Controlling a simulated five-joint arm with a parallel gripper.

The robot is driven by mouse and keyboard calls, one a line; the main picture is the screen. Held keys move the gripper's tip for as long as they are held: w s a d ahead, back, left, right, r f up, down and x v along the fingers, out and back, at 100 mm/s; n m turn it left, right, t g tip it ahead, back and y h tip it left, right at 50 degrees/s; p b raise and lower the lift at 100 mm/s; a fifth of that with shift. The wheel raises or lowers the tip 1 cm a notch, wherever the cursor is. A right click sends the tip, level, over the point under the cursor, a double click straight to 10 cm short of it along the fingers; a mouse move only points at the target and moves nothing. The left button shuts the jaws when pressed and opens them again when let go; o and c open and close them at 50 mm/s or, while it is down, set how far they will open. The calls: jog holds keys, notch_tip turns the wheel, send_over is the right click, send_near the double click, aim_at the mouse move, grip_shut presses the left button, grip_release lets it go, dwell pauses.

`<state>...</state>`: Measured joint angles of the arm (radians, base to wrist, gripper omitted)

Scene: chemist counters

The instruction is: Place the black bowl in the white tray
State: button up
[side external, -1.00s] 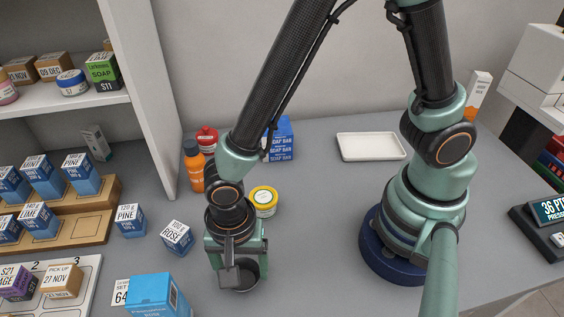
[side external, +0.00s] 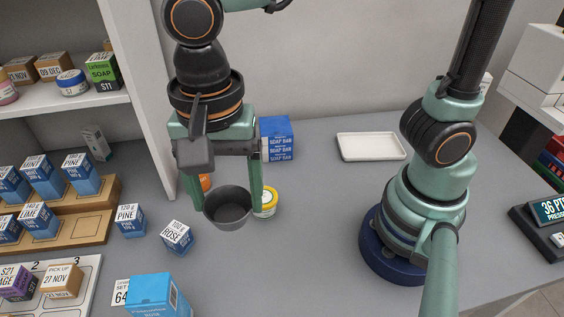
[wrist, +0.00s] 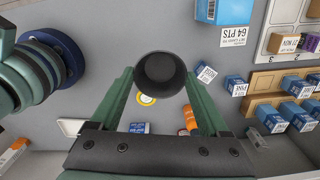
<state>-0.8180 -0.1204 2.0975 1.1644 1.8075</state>
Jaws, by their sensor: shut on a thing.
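The black bowl (side external: 228,208) is held up above the counter between the two green fingers of my gripper (side external: 228,194). In the wrist view the bowl (wrist: 160,72) sits between the fingertips of my gripper (wrist: 160,78), its dark inside showing. The white tray (side external: 371,147) lies empty on the counter at the back, to the right of the bowl. In the wrist view only a corner of the white tray (wrist: 72,127) shows beside the left finger.
A yellow-lidded jar (side external: 267,201) stands right behind the bowl. A blue soap bar box (side external: 277,138) stands between my gripper and the tray. Small blue boxes (side external: 177,237) stand to the left. The counter in front of the tray is clear.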

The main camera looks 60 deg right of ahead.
jog(key=w+d+m, duration=0.5)
jog(key=w+d, duration=0.3)
jog(key=d, duration=0.5)
jog(key=m, duration=1.3)
send_over(360, 149)
notch_tip(360, 149, down, 19)
jog(key=shift+f, duration=0.1)
jog(key=o, duration=1.2)
